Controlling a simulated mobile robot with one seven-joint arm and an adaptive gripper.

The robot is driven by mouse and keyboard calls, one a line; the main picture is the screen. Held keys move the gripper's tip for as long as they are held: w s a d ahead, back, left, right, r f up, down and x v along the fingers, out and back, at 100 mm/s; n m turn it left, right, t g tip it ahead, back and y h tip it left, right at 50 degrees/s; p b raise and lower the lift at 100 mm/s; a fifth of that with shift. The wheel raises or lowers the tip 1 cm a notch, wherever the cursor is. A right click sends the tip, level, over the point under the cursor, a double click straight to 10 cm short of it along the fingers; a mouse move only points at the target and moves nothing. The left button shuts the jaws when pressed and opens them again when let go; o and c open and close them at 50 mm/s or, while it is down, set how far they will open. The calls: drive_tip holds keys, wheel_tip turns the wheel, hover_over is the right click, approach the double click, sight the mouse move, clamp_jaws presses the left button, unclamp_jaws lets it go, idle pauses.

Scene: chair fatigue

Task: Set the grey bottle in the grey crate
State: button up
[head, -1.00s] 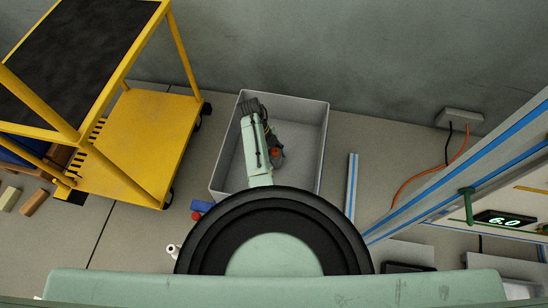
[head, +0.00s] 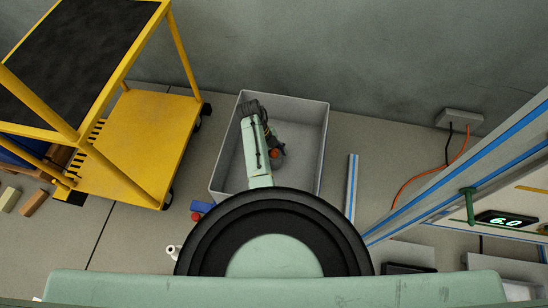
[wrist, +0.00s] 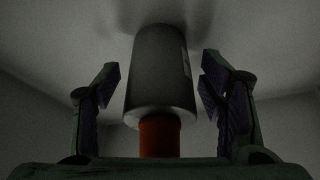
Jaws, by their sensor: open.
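The grey bottle (wrist: 158,75) has an orange-red neck or cap, which points toward my palm in the wrist view. It is between the two fingers of my gripper (wrist: 160,88), with a visible gap on each side. The fingers are open and not closed on it. The bottle's far end is close to a pale grey surface with a shadow on it; whether they touch is unclear. In the head view, my arm reaches into the grey crate (head: 313,150). A small orange spot inside looks like the bottle's cap (head: 275,154); the arm hides most else.
A yellow cart (head: 150,130) stands left of the crate, and a grey wall (head: 380,60) is behind. A small red and blue object (head: 200,208) is at the crate's near left corner.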

drive_tip(key=p+v, duration=0.1)
drive_tip(key=v, duration=1.1)
drive_tip(key=shift+r, duration=0.25)
